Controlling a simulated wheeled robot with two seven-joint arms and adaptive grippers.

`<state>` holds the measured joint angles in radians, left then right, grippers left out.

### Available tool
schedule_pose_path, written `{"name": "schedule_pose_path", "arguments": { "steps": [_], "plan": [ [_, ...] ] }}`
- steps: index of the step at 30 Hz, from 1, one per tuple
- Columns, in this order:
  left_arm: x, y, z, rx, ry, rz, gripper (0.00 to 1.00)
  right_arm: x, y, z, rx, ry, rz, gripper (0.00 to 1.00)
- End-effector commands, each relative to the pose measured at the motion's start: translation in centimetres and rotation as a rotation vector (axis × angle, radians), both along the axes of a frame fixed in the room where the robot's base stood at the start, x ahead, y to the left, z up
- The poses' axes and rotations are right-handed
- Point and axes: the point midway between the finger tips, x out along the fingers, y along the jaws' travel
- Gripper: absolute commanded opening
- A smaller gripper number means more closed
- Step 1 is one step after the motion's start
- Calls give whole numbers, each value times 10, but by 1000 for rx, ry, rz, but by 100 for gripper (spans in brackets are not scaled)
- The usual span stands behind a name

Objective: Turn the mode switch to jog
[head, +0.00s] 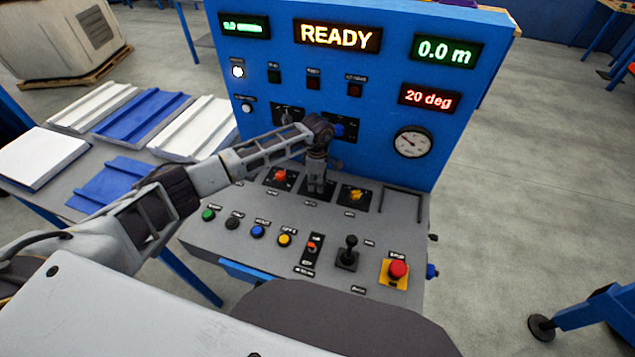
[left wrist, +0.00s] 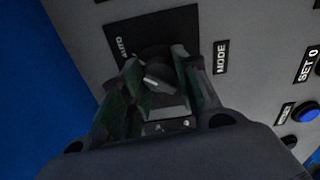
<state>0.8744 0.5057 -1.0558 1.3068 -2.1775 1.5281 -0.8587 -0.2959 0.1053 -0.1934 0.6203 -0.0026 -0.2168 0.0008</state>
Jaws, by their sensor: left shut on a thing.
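The mode switch is a dark rotary knob with a grey top (left wrist: 158,77) on a black plate (left wrist: 120,38) in the left wrist view. The plate carries the word AUTO at its left, and a MODE label (left wrist: 221,57) sits beside it. My left gripper (left wrist: 155,85) is shut on this knob, with a finger on each side. The jog marking is not readable. My right gripper is out of view.
The sloped grey desk (head: 225,250) bears several push buttons, a black joystick (head: 348,252) and a red stop button (head: 397,270) near its front. The blue upright panel (head: 385,75) stands close behind the gripper; its display (head: 337,36) reads READY. A side table at left holds white and blue panels.

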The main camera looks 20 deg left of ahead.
Motion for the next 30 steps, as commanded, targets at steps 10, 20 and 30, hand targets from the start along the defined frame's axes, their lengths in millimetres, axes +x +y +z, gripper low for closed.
{"name": "schedule_pose_path", "arguments": {
  "steps": [10, 20, 30],
  "plan": [
    [0, 0, -1, 1, 1, 203, 7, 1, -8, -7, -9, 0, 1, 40],
    [0, 1, -1, 1, 0, 442, 7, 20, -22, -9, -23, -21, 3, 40],
    [0, 0, -1, 1, 0, 690, 7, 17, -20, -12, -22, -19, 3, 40]
  ]
}}
